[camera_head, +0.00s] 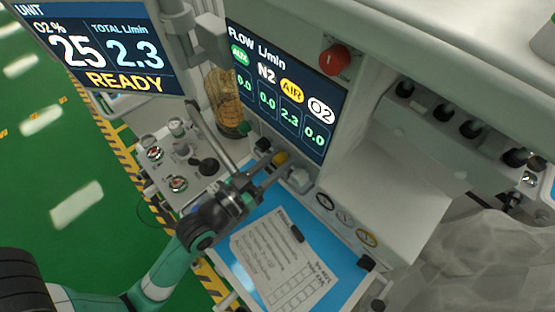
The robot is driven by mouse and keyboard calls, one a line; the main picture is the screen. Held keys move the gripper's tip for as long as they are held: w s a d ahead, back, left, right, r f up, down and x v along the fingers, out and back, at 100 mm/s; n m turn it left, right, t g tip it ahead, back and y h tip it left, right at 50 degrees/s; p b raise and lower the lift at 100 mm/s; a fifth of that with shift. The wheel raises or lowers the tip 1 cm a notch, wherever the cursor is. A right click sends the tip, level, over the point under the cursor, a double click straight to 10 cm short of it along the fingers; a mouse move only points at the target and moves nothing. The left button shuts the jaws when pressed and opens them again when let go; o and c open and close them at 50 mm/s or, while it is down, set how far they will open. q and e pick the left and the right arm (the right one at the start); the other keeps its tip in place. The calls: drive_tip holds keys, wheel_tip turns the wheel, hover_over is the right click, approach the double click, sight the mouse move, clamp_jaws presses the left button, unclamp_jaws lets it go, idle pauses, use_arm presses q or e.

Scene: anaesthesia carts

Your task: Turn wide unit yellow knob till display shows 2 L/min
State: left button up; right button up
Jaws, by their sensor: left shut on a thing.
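The yellow knob (281,158) sits on the ledge below the flow display (283,94), between a black knob (263,145) and a white knob (299,179). My left gripper (279,167) reaches up from the lower left and is shut on the yellow knob, its fingers partly hiding it. The flow display reads 2.3 under AIR and 0.0 in the other columns. The unit display (95,45) reads O2 25%, total 2.3 L/min and READY. My right gripper is not in view.
A clipboard with paper (282,262) lies on the blue work surface below the knobs. Several gauges and a black knob stand on a panel (180,160) to the left. A red knob (335,59) is beside the flow display.

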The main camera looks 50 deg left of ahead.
use_arm(q)
clamp_jaws()
drive_tip(key=shift+r+m+p, duration=0.1)
drive_tip(key=shift+m+p, duration=0.2)
drive_tip(key=shift+m, duration=0.9)
drive_tip(key=o, duration=0.9)
unclamp_jaws()
drive_tip(key=shift+s, duration=0.1)
